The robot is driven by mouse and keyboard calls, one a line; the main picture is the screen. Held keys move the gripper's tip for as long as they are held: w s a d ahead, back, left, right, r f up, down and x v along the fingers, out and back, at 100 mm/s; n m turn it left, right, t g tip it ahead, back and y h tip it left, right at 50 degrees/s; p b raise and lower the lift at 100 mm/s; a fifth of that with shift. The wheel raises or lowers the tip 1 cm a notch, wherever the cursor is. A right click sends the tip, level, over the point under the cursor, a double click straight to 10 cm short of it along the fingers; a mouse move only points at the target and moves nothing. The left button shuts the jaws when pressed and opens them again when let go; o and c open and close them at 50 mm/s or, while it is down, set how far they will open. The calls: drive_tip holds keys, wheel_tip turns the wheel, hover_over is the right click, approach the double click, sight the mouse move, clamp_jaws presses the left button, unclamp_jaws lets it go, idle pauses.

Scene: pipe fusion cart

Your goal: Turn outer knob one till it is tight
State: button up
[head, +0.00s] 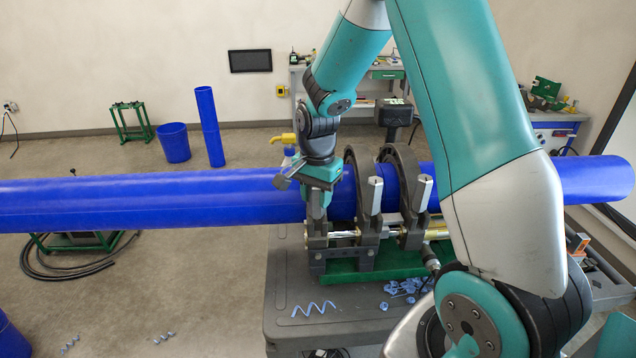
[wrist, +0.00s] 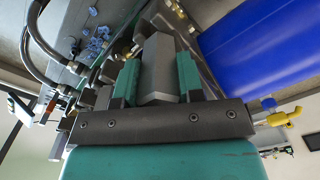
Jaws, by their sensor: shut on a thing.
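My gripper (head: 317,205) is at the leftmost clamp of the fusion machine, in front of the blue pipe (head: 150,203). In the wrist view my gripper (wrist: 157,78) has its two teal fingers on either side of a grey, block-shaped knob (wrist: 158,65) and is shut on it. This appears to be outer knob one. Two similar light-grey knobs stand upright on the clamps to the right, one on the middle clamp (head: 374,196) and one on the right clamp (head: 422,193).
The machine stands on a grey cart (head: 285,290) with blue shavings (head: 404,287) on its top. The long pipe runs across the view close behind my gripper. A yellow-handled part (head: 284,139) is behind the pipe. Hoses (wrist: 42,50) show in the wrist view.

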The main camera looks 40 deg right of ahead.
drive_tip(key=shift+m, duration=0.6)
drive_tip(key=m, duration=0.3)
drive_tip(key=m+p, duration=0.1)
drive_tip(key=m, duration=0.2)
